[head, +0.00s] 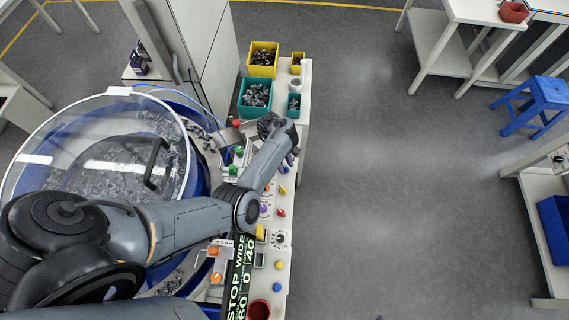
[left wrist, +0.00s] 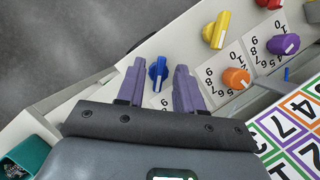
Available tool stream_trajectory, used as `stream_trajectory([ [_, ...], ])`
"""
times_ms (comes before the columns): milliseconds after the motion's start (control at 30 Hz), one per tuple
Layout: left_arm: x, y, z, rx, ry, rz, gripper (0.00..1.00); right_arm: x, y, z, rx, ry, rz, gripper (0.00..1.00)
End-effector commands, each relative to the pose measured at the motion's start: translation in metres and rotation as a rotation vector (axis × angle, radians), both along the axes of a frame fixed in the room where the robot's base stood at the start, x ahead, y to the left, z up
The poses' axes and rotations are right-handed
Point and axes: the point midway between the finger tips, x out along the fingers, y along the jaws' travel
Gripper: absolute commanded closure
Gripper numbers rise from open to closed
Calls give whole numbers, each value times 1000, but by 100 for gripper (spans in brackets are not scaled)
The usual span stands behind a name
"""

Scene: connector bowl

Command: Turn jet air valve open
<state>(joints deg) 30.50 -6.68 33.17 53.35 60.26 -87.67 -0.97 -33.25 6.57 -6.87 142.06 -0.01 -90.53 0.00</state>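The valve is not labelled legibly, so I cannot tell which knob is the jet air valve. In the left wrist view a blue knob (left wrist: 158,70) with a pale pointer mark stands on the white panel. My left gripper (left wrist: 157,78) is open, with its two purple-grey fingers either side of the blue knob; I cannot tell whether they touch it. In the head view my left arm reaches over the panel and its wrist hides most of the gripper. An orange knob (left wrist: 236,78), a yellow knob (left wrist: 216,30) and a purple knob (left wrist: 283,44) sit to the right. My right gripper is not in view.
A large clear-lidded bowl (head: 60,140) stands left of the narrow console. A yellow bin (head: 262,60) and teal bins (head: 255,95) of parts stand at its far end. Open floor lies to the right.

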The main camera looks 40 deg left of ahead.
Motion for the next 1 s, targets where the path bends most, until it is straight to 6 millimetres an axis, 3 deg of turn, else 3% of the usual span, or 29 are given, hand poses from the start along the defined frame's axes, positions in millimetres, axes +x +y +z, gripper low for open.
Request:
stream_trajectory([
  [33, 0, 0, 0, 0, 0, 0, 64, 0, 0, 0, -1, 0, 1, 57],
  [267, 0, 0, 0, 0, 0, 0, 99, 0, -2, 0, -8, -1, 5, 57],
  [667, 0, 0, 1, -1, 0, -26, 100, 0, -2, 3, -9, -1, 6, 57],
  [1000, 0, 0, 3, 0, 2, -215, 100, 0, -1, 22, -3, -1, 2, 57],
])
